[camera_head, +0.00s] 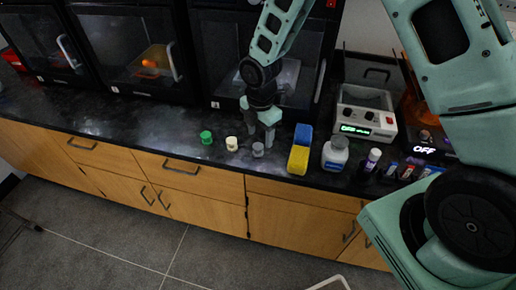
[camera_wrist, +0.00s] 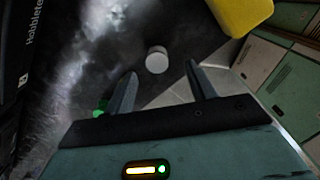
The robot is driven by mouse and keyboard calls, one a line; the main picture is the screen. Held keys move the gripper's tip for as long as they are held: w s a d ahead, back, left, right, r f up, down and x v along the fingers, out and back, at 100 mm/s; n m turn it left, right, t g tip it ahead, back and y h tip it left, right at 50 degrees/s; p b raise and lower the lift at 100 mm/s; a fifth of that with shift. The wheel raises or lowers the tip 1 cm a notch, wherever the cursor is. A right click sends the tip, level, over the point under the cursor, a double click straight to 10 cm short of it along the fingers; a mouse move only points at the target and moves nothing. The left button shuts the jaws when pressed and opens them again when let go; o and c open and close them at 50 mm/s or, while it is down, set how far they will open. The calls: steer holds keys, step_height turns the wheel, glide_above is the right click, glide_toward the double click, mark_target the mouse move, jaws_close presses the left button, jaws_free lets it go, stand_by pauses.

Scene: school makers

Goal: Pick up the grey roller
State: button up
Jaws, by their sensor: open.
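The grey roller (camera_head: 258,149) is a small short cylinder near the front edge of the dark countertop. In the wrist view a pale grey cylinder, which looks like the same roller (camera_wrist: 157,59), lies just beyond the fingertips and roughly between their lines. My gripper (camera_head: 258,126) is open and empty, pointing down just behind the roller in the head view. Its two fingers also show in the wrist view (camera_wrist: 162,74), apart from the roller. A cream roller (camera_head: 231,143) and a green roller (camera_head: 206,137) stand to the left of the grey one.
A blue and yellow block (camera_head: 299,150) stands right of the roller. A white bottle (camera_head: 335,153) and several small containers continue rightward. A power supply box (camera_head: 366,113) stands behind them. Dark enclosed machines (camera_head: 131,50) line the back. The counter's front edge is close.

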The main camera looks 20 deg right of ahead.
mark_target(258, 146)
steer(key=shift+w+a+f+p, duration=0.15)
steer(key=shift+f+p, duration=0.2)
steer(key=shift+f, duration=1.05)
steer(key=shift+a+f+p, duration=0.1)
steer(key=shift+f+p, duration=0.25)
steer(key=shift+f, duration=1.05)
steer(key=c, duration=1.1)
